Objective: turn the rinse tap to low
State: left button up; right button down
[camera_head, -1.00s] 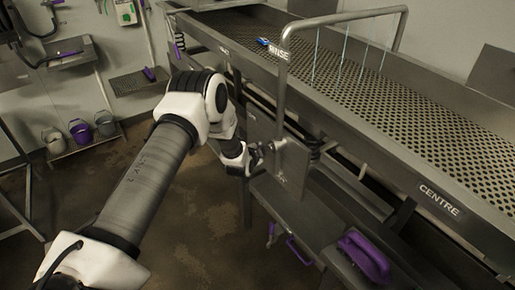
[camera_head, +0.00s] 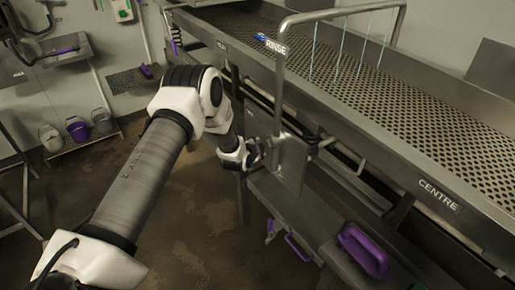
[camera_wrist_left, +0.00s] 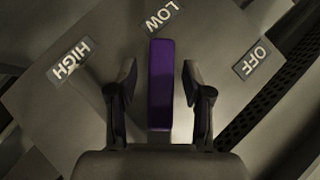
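The rinse tap's purple handle (camera_wrist_left: 160,85) stands in the middle of the left wrist view. Its far end points at the LOW label (camera_wrist_left: 162,16). The HIGH label (camera_wrist_left: 70,62) is to its left and the OFF label (camera_wrist_left: 250,60) to its right. My left gripper (camera_wrist_left: 158,76) is open, with one finger on each side of the handle and a visible gap on both sides. My right gripper is out of view.
Thin water streams (camera_head: 338,50) fall from the overhead pipe (camera_head: 350,11) onto the perforated table (camera_head: 400,105). A small blue item (camera_head: 260,37) lies near the RINSE sign. A purple-handled item (camera_head: 362,250) is on the lower shelf. Buckets (camera_head: 77,129) stand at the left wall.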

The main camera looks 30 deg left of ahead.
pick_arm(q)
jog(key=v, duration=1.1)
jog(key=shift+s+r, duration=0.15)
jog(key=shift+s, duration=0.25)
jog(key=shift+d, duration=0.1)
